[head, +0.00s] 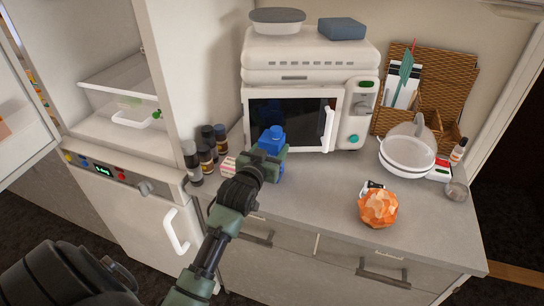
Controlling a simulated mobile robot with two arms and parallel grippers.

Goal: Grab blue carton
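The blue carton (271,137) stands on the counter in front of the microwave, left of its middle, with its narrower top showing. My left gripper (266,160) is at the carton, and its green and dark parts cover the carton's lower part. The fingertips are hidden or too small to tell whether they are shut on the carton or only around it. My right gripper is not in view.
A white microwave (310,105) stands close behind the carton. Several dark-capped bottles (207,150) and a small striped box (229,167) are to the left. An orange faceted object (378,208) and a white bowl (405,160) are to the right. The front middle counter is clear.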

